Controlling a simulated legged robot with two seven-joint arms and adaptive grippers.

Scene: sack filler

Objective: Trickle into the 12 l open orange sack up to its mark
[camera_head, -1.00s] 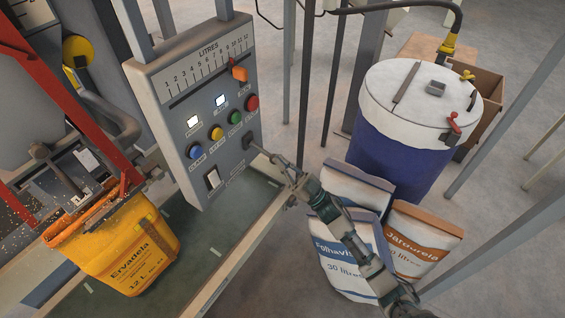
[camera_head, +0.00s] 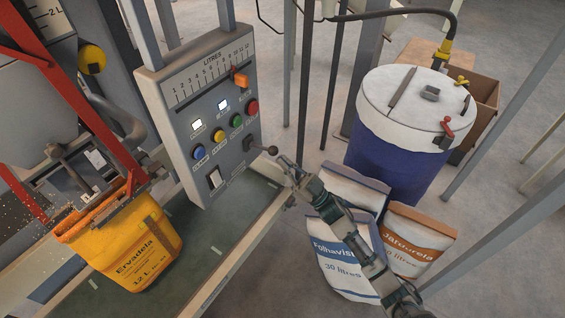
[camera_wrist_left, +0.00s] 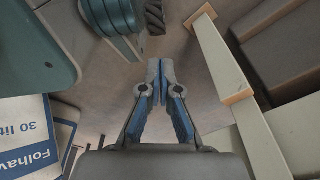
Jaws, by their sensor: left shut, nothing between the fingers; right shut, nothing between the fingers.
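The open orange sack (camera_head: 125,250), marked "Ervadela 12 L", hangs upright under the filler spout (camera_head: 85,175) at the left of the head view. Fine grains show around its mouth; its fill level and mark cannot be made out. My right gripper (camera_head: 285,165) is shut and empty, beside the dark ball of a lever (camera_head: 271,150) on the control panel (camera_head: 185,125). Whether they touch, I cannot tell. My left gripper (camera_wrist_left: 160,88) is shut and empty in the left wrist view; it is outside the head view.
A blue drum (camera_head: 395,155) with a white lid and several filled sacks (camera_head: 345,260) stand right. A green bench top (camera_head: 195,240) lies below the panel.

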